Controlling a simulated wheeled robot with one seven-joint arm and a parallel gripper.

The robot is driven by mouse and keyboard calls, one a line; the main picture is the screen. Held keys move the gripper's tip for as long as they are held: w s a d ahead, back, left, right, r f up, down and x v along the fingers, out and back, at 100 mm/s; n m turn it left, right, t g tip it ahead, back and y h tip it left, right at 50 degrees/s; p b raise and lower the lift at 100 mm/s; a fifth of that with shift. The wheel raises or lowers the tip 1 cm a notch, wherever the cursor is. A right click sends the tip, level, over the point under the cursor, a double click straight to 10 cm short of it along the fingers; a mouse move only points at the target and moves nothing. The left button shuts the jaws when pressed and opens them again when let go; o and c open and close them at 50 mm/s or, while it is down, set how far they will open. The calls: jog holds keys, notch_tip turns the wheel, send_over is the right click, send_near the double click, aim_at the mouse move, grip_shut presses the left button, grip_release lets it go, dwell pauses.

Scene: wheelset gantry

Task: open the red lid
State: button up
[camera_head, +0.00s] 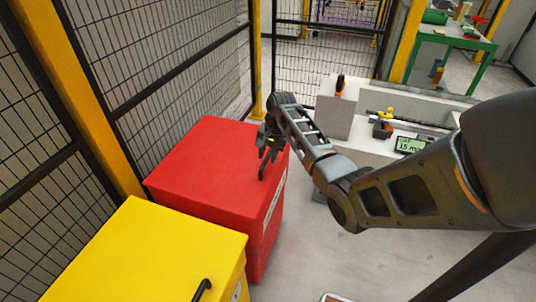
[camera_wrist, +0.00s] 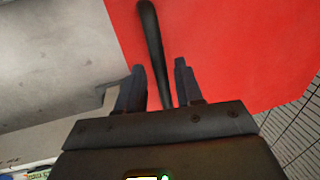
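The red lid (camera_head: 207,151) lies flat and closed on a red bin (camera_head: 266,232) in the head view, and its red surface fills much of the wrist view (camera_wrist: 230,50). A dark bar handle (camera_wrist: 152,45) runs along the lid near its edge; in the head view it shows only in part (camera_head: 263,172) beside my fingers. My gripper (camera_head: 268,150) is over the handle's side of the lid. In the wrist view my gripper (camera_wrist: 159,75) is open, with the handle's lower part between its two fingers. I cannot tell whether either finger touches it.
A yellow bin (camera_head: 140,255) with a dark handle (camera_head: 202,290) stands in front of the red one. A mesh fence (camera_head: 165,60) with yellow posts runs behind both bins. A white bench (camera_head: 365,140) stands to the right. Grey floor is free right of the red bin.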

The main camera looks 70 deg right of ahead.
grip_shut()
dwell(0.3)
